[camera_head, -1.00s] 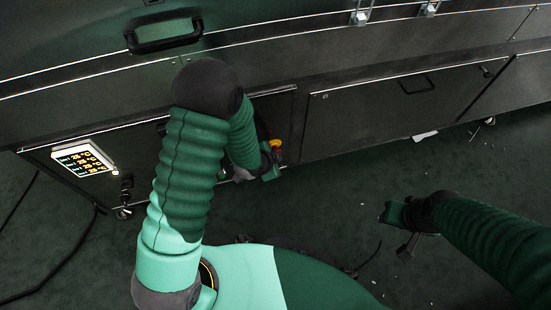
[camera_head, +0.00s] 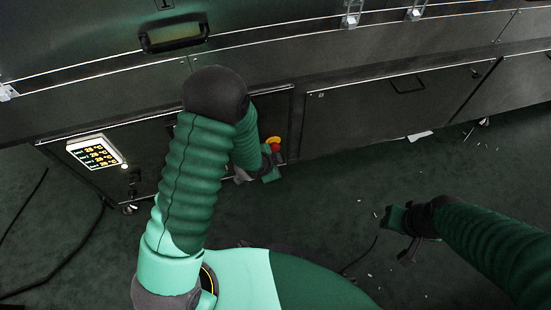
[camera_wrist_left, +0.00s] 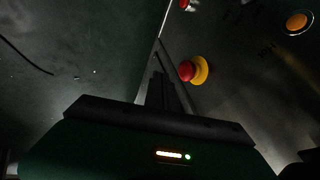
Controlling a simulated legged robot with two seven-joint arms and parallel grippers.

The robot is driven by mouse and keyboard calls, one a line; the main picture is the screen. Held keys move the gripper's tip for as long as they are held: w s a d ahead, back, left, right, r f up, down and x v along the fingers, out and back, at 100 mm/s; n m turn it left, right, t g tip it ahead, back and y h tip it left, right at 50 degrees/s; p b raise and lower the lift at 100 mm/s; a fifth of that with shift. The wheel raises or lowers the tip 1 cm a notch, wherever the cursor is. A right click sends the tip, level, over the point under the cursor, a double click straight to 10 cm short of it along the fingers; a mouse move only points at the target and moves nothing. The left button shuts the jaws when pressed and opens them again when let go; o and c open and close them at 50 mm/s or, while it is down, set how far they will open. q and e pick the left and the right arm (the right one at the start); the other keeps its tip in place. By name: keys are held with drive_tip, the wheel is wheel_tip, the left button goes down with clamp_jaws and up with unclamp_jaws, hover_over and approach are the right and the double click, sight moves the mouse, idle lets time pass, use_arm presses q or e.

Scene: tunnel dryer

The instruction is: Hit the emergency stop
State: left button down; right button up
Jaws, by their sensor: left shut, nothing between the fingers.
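The emergency stop is a red mushroom button with a yellow collar. In the head view the emergency stop (camera_head: 275,147) shows on the dark machine's lower front, just beyond my left gripper (camera_head: 243,177). In the left wrist view the emergency stop (camera_wrist_left: 187,71) is right of the fingertips. My left gripper (camera_wrist_left: 160,78) is shut and empty, with its fingers beside the button; a gap shows between them in this view. In the head view my left arm hides part of the panel around it. My right gripper (camera_head: 407,250) hangs over the floor at the right, away from the machine; its fingers are too small to judge.
A lit display (camera_head: 95,152) sits on the panel at the left. A black handle (camera_head: 172,34) is on the upper panel. An orange button (camera_wrist_left: 297,22) and another red control (camera_wrist_left: 185,4) show in the wrist view. A dark cable (camera_head: 75,250) lies on the floor.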

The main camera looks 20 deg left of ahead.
use_arm(q)
drive_tip(key=p+v, duration=0.3)
drive_tip(key=v, duration=0.4)
drive_tip(key=shift+s+r+p, duration=0.2)
drive_tip(key=shift+s+p, duration=0.05)
drive_tip(key=shift+p, duration=0.05)
drive_tip(key=shift+a, duration=0.3)
